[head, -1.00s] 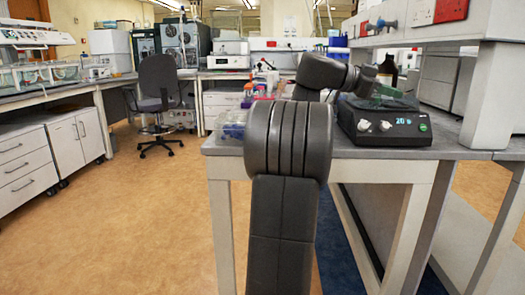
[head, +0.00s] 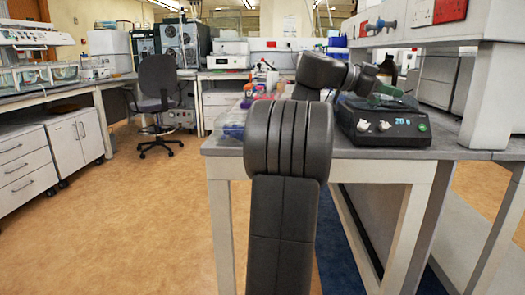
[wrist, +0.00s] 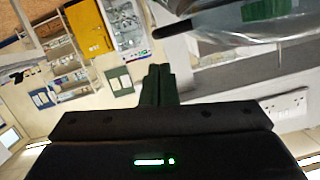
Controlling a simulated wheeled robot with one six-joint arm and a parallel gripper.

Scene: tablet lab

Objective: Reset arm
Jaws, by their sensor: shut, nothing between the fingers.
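My arm rises in front of the bench in the head view and bends over toward the black hotplate device. My gripper (wrist: 158,80) shows in the wrist view with its two dark green fingers together and nothing between them. The wrist view looks out tilted across the room, with shelves and a yellow cabinet in the distance.
Coloured containers (head: 262,84) lie left of my arm. A grey chair (head: 158,85) stands on open floor at left.

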